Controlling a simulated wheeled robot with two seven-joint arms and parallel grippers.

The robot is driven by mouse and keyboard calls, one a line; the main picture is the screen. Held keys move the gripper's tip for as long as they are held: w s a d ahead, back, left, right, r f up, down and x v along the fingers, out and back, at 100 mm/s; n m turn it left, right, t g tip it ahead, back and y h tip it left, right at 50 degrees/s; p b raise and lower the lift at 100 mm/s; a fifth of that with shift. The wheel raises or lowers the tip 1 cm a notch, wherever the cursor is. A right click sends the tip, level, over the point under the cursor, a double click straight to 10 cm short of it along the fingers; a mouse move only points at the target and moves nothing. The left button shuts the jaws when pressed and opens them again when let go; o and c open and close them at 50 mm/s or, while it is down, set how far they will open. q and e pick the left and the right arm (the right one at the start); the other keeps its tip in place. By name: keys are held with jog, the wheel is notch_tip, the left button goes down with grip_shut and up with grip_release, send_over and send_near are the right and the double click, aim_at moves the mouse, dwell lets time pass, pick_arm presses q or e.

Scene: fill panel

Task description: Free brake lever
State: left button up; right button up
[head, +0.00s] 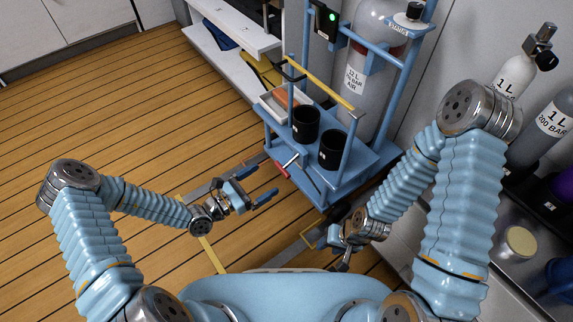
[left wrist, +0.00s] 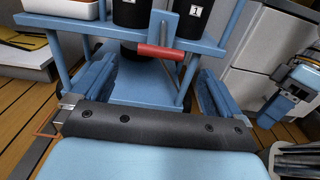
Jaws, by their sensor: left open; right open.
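The brake lever (head: 290,160) has a red grip and sticks out from the near side of a blue cart (head: 318,185). In the left wrist view the lever shows ahead, between and beyond the fingers. My right gripper (head: 341,243) is open, low in front of the cart; its fingers are partly hidden by its wrist.
The cart carries two black cups (head: 306,122), a white tray (head: 270,106), a yellow-topped rail (head: 325,85) and a large grey cylinder (head: 365,65). A white shelf (head: 235,50) stands behind. Smaller cylinders (head: 545,130) stand right. The wooden floor at left is clear.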

aim_at(287, 166)
pick_arm(q)
jog(key=x, duration=1)
jog(key=shift+b, duration=0.35)
